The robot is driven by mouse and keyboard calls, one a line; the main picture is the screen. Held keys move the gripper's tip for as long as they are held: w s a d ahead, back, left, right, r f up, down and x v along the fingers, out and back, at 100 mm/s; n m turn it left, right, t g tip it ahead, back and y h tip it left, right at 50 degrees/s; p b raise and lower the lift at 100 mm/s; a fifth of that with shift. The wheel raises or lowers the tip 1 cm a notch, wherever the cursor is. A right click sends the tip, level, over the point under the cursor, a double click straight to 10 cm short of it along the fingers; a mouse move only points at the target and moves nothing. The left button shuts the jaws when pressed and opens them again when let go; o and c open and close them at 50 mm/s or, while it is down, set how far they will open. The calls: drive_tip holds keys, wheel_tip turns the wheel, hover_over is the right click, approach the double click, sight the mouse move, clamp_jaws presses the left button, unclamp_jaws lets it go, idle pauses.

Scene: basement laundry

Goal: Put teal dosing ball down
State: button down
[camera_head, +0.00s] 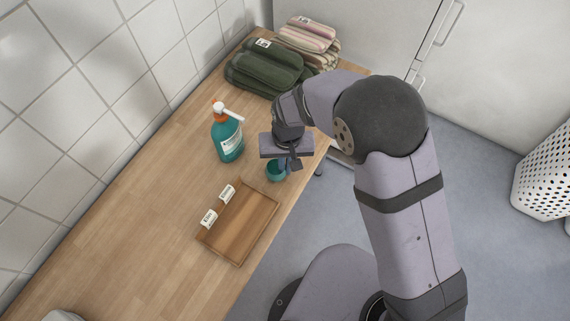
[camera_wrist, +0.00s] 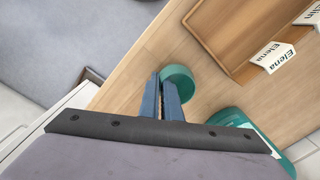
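The teal dosing ball (camera_head: 275,173) is a small round cup under my gripper (camera_head: 290,165), near the table's right edge. In the wrist view, the ball (camera_wrist: 180,76) is at the fingertips of my gripper (camera_wrist: 160,80). The fingers are close together, one beside the ball's left side and the other overlapping it, so they look shut on its wall. The exact contact is partly hidden. I cannot tell whether the ball's underside touches the wooden tabletop (camera_head: 150,215).
A wooden tray (camera_head: 240,228) with two white name tags (camera_head: 227,193) lies nearer the front. A teal pump bottle (camera_head: 227,138) stands to the left. Folded green towels (camera_head: 264,70) and striped towels (camera_head: 309,42) are at the back. Tabletop left of the tray is clear.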

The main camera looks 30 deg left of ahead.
drive_tip(key=c, duration=2.4)
unclamp_jaws()
drive_tip(key=shift+f, duration=0.15)
drive_tip(key=o, duration=0.4)
wheel_tip(320, 180, up, 12)
drive_tip(key=shift+w+d+r+b, duration=0.1)
drive_tip(key=shift+d+r+b, duration=0.1)
drive_tip(key=shift+b, duration=0.6)
